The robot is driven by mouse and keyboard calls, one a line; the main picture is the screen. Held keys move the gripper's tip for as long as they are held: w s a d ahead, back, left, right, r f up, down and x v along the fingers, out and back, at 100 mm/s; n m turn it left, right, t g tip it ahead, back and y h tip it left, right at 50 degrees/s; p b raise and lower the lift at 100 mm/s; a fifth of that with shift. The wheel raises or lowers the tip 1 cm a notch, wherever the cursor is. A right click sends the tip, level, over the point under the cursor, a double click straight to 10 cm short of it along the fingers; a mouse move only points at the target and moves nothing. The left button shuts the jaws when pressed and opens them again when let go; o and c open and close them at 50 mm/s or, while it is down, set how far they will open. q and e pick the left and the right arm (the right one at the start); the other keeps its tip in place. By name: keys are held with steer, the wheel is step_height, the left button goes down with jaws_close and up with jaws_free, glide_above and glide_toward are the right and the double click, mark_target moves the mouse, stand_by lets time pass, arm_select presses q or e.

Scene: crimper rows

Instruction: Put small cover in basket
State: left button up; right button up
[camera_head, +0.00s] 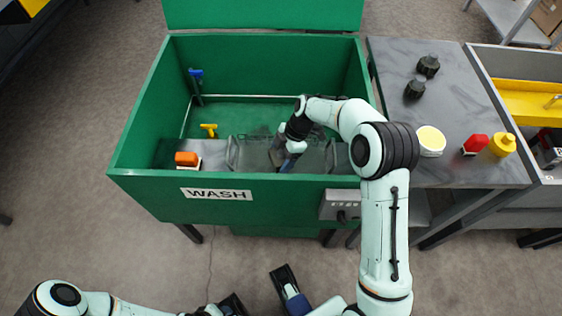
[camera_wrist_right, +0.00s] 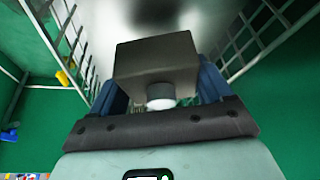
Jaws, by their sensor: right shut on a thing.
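The small cover (camera_wrist_right: 155,62) seems to be the dark grey boxy piece in the right wrist view. My right gripper (camera_head: 286,158) is shut on it, with its blue fingers on either side. A round pale part (camera_wrist_right: 160,92) shows just below the piece. The basket (camera_wrist_right: 262,38) shows as wire grid walls left and right of the held piece; its floor is mostly hidden. In the head view my right gripper reaches down into the green wash tub, where the arm partly covers the basket. My left gripper (camera_head: 288,285) is low in the head view, away from the tub; its jaws are unclear.
The wash tub (camera_head: 140,120) has raised walls around my right gripper. An orange block (camera_head: 187,158), a yellow piece (camera_head: 209,129) and a blue-handled tool (camera_head: 196,73) are inside.

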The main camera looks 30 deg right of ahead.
mark_target(281, 162)
arm_select(q)
steer(key=shift+w+a+f, duration=0.2)
steer(key=shift+w+f, duration=0.15)
steer(key=shift+w, duration=0.05)
arm_select(e)
steer(key=shift+f, duration=1.65)
steer(key=shift+f+b, duration=0.1)
steer(key=shift+b, duration=0.2)
steer(key=o, duration=1.2)
steer(key=shift+o, duration=0.2)
arm_select(q)
steer(key=shift+s+d+r+p, duration=0.2)
steer(key=shift+s+r+p, duration=0.3)
steer(key=shift+s+d+r+p, duration=0.15)
steer(key=shift+s+r+p, duration=0.3)
steer(key=shift+s+r, duration=0.05)
arm_select(e)
steer(key=v, duration=1.2)
steer(key=shift+a, duration=0.1)
